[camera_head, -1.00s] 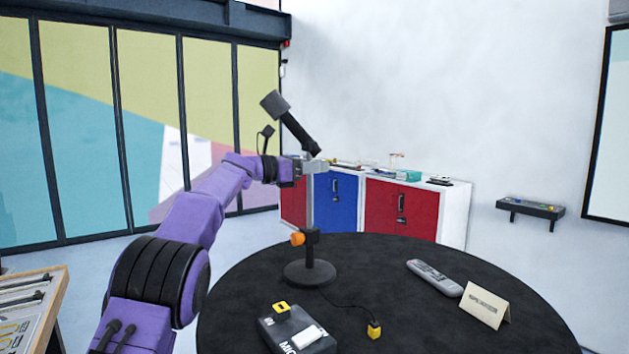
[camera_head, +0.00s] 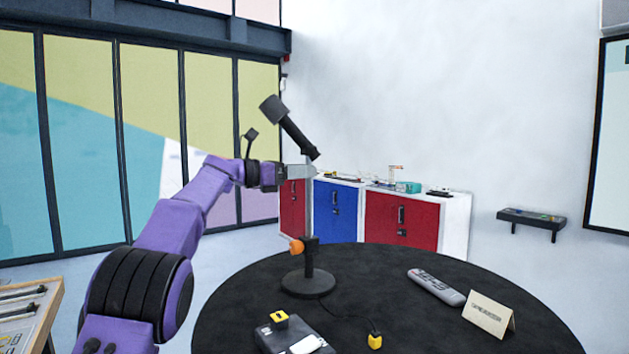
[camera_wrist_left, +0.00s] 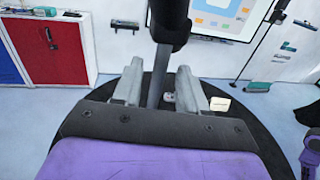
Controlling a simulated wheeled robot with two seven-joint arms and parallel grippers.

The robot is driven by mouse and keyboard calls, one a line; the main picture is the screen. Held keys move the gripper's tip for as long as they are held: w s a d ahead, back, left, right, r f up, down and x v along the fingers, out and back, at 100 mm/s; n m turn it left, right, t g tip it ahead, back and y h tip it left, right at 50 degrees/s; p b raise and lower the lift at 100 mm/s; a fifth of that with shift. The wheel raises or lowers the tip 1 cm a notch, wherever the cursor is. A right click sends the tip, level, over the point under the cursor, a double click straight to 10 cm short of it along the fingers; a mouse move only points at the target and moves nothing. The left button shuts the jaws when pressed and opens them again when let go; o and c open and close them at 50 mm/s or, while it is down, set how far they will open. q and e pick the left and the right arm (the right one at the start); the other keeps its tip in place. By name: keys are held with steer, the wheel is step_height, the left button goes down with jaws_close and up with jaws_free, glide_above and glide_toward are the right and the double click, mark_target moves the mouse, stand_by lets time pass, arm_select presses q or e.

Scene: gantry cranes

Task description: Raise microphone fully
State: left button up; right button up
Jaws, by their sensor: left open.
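The microphone (camera_head: 272,109) has a dark head on a tilted dark boom at the top of a thin grey pole (camera_head: 309,210). The pole stands in a dark lower tube with an orange knob (camera_head: 297,246) and a round base (camera_head: 308,283) on the black table. My left gripper (camera_head: 300,171) is at the upper pole, just below the boom. In the left wrist view its two grey fingers (camera_wrist_left: 157,88) are open, one on each side of the pole, with gaps visible. My right gripper is not seen.
The round black table (camera_head: 400,290) holds a remote (camera_head: 436,287), a small sign card (camera_head: 487,314), a dark box (camera_head: 290,335) and a yellow plug (camera_head: 375,341) on a cable. Red and blue cabinets (camera_head: 338,208) stand behind. A wooden-edged display stand (camera_head: 28,310) is at lower left.

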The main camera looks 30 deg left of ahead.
arm_select(q)
steer(key=b+v, duration=0.2)
steer(key=v, duration=0.4)
steer(key=shift+s, duration=0.15)
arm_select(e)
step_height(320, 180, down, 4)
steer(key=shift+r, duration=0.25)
